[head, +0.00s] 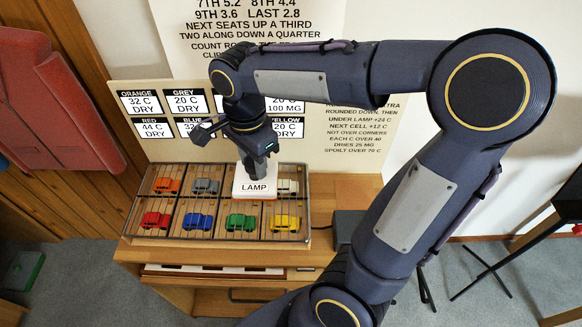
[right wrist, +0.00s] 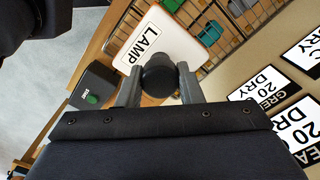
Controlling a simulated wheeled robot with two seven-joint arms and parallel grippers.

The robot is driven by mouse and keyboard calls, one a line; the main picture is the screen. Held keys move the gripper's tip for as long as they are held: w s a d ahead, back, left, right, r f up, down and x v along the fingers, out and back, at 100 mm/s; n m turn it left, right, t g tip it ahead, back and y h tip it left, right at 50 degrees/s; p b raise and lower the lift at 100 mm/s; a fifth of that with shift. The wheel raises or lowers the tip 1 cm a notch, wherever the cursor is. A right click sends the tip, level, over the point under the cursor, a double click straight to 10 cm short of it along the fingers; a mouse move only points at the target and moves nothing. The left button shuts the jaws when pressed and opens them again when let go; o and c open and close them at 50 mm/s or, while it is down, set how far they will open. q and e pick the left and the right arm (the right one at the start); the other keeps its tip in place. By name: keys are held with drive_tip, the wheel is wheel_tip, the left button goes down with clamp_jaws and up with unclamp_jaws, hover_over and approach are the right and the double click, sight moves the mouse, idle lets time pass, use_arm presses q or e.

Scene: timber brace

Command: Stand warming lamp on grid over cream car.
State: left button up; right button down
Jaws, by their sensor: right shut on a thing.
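The warming lamp is a white square block (head: 254,188) labelled LAMP with a dark round knob on top. In the head view it covers the back-row place left of the cream car (head: 287,187), hiding what lies below it. My right gripper (head: 257,163) is above the lamp. In the right wrist view its two fingers (right wrist: 160,84) are shut on the knob of the lamp (right wrist: 155,42). I cannot tell whether the lamp touches the wire grid (head: 222,205) or hangs just above it. The cream car is at the back right. My left gripper is not in view.
Under the grid are an orange car (head: 166,186), grey car (head: 206,186), red car (head: 155,219), blue car (head: 197,221), green car (head: 240,221) and yellow car (head: 285,223). A label board (head: 150,125) stands behind. A dark box with a green button (right wrist: 92,98) is beside the grid.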

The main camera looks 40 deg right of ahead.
drive_tip(key=shift+w+d+f+p, duration=0.1)
drive_tip(key=shift+w+d+f, duration=0.55)
drive_tip(key=shift+d+f, duration=1.3)
drive_tip(key=shift+w+d+f+p, duration=0.1)
drive_tip(key=shift+w+d+f, duration=0.55)
drive_tip(key=shift+d+f, duration=1.25)
drive_tip(key=shift+w+d+f+p, duration=0.1)
drive_tip(key=shift+w+d+f, duration=0.55)
drive_tip(key=shift+d+f, duration=1.3)
drive_tip(key=shift+a+f, duration=0.2)
drive_tip(key=shift+a, duration=0.05)
drive_tip(key=shift+f, duration=0.15)
drive_tip(key=c, duration=1)
unclamp_jaws()
